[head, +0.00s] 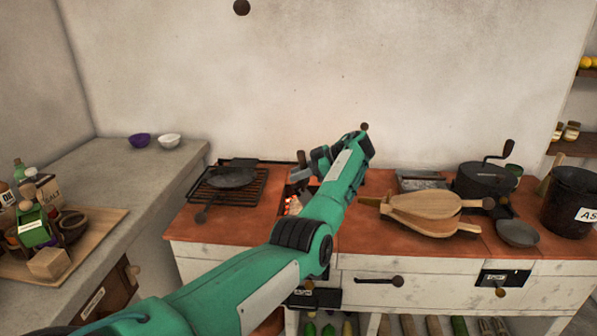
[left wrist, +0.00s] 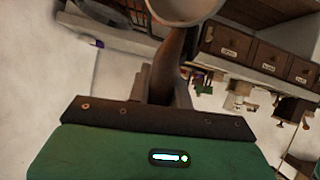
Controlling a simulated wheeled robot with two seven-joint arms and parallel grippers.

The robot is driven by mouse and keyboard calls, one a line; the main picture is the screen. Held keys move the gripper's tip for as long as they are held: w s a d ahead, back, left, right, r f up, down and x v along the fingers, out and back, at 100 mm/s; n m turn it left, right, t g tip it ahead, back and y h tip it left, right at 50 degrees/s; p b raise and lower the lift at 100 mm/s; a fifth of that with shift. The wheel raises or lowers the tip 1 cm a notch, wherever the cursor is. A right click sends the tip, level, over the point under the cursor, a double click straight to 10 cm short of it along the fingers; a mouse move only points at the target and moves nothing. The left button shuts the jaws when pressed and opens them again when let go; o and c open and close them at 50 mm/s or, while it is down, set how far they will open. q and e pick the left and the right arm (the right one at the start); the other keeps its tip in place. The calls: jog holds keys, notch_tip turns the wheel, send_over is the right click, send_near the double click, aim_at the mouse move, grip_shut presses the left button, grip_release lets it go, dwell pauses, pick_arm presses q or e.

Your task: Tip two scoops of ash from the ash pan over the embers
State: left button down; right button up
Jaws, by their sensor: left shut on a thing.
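My left gripper (head: 304,172) is over the hearth top, close to the embers (head: 293,205), which glow orange in a small opening partly hidden by my arm. In the left wrist view it is shut on the brown handle of a scoop (left wrist: 171,62), whose pale round bowl is cut off by the top edge. I cannot tell whether ash is in the bowl. A grey metal pan (head: 421,180), which looks like the ash pan, lies behind the bellows; its contents are unclear. My right gripper is not in view.
A grill with a dark skillet (head: 231,178) stands left of the embers. Wooden bellows (head: 425,211), a black pot with a crank (head: 484,181), a small grey bowl (head: 517,233) and a labelled black bucket (head: 571,203) stand to the right. The left counter holds two small bowls and a crowded board.

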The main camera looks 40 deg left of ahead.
pick_arm(q)
jog(key=shift+s+d+r+m+t, duration=0.2)
jog(key=shift+s+d+m+t, duration=0.1)
jog(key=shift+s+d, duration=0.25)
jog(key=s+d+f+m+t+h, duration=0.3)
jog(key=s+d+m+t, duration=0.2)
jog(key=d, duration=0.4)
jog(key=s+d+f+m+t+h, duration=0.3)
jog(key=s+d+m+t, duration=0.3)
jog(key=d+m, duration=0.4)
jog(key=s+d+f+m+t+h, duration=0.4)
jog(key=d+m, duration=0.4)
jog(key=d, duration=0.2)
jog(key=s+t+h, duration=0.1)
jog(key=s+t, duration=0.1)
jog(key=shift+t, duration=0.3)
